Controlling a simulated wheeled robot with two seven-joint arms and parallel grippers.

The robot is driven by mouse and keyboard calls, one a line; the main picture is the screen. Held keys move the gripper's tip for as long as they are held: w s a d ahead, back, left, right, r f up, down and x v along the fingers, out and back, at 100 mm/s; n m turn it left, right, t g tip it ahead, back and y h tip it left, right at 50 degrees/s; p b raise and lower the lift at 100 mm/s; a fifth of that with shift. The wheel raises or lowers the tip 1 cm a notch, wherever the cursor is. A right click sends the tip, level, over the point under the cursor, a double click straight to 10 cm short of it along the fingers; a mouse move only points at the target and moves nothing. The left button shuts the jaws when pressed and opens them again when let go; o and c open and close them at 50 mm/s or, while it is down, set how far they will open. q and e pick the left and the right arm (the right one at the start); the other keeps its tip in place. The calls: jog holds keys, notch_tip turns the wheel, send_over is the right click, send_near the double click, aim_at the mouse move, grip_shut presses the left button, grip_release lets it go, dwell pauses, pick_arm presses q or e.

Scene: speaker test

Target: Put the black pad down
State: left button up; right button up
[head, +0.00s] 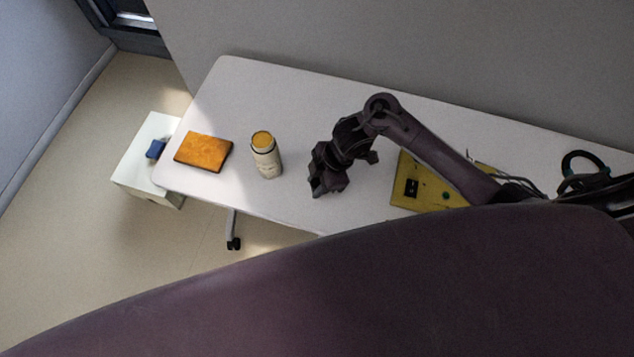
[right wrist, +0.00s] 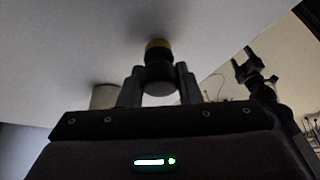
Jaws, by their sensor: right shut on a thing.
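My right gripper (head: 325,184) hangs over the middle of the white table, right of the pale canister. In the right wrist view its two fingers (right wrist: 158,88) are shut on the black pad (right wrist: 158,76), a small dark rounded piece. A yellow-orange part shows just beyond it; I cannot tell whether it belongs to the pad. In the head view the pad is too dark against the gripper to pick out. Its gap to the table is unclear.
The white table (head: 290,90) holds a pale canister (head: 266,158) with an orange top, an orange block (head: 203,151), and a yellow board (head: 408,170) partly behind my arm. A black loop-shaped thing (head: 566,162) lies far right. A dark forked thing (right wrist: 256,72) is unclear. Bare table lies behind the canister.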

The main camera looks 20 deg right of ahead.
jog(key=shift+f, duration=0.3)
jog(key=shift+f, duration=0.15)
jog(key=o, duration=0.9)
jog(key=shift+o, duration=0.2)
jog(key=shift+r, duration=0.35)
jog(key=p+v, duration=0.1)
jog(key=v, duration=1)
jog(key=shift+d+r, duration=0.15)
jog(key=shift+r, duration=0.15)
